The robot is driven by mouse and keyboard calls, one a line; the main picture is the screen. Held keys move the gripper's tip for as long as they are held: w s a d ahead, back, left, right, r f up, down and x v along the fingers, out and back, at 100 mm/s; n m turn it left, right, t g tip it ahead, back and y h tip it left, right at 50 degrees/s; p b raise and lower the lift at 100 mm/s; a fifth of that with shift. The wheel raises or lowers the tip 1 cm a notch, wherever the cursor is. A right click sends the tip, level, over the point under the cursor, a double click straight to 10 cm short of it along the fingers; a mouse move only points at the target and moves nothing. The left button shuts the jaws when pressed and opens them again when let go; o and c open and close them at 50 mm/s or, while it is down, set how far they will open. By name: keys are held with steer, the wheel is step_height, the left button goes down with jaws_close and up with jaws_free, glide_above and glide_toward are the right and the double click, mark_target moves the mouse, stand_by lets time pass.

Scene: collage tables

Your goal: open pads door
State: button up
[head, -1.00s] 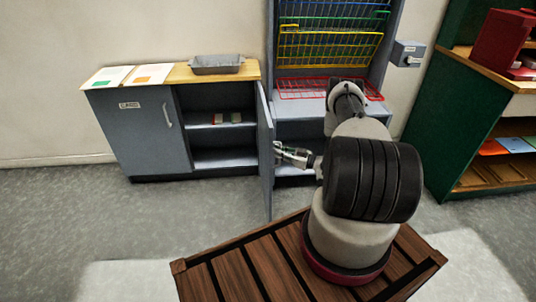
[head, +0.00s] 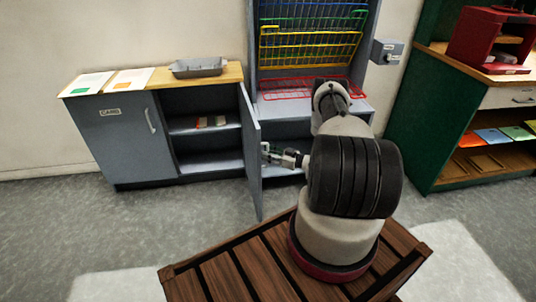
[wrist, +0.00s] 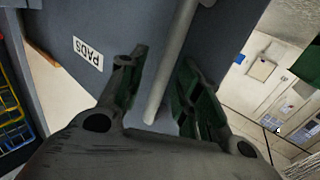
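The pads door (head: 251,150) is the right-hand door of the low grey cabinet. It stands wide open, swung out toward me, and the shelves behind it show. The wrist view shows its outer face with a PADS label (wrist: 88,54) and a pale bar handle (wrist: 172,58). My gripper (head: 270,152) is on the outer side of the door, close to it. In the wrist view my gripper's fingers (wrist: 164,57) are apart, one on each side of the handle, with gaps showing. Contact with the handle cannot be made out.
The left door (head: 124,135), labelled CARD, is closed. A grey tray (head: 198,68) and two sheets (head: 128,80) lie on the cabinet top. A wire rack unit (head: 312,45) stands right behind my arm. A green shelf unit (head: 425,120) is at right. Floor before the cabinet is clear.

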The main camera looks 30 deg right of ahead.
steer(key=v, duration=1.2)
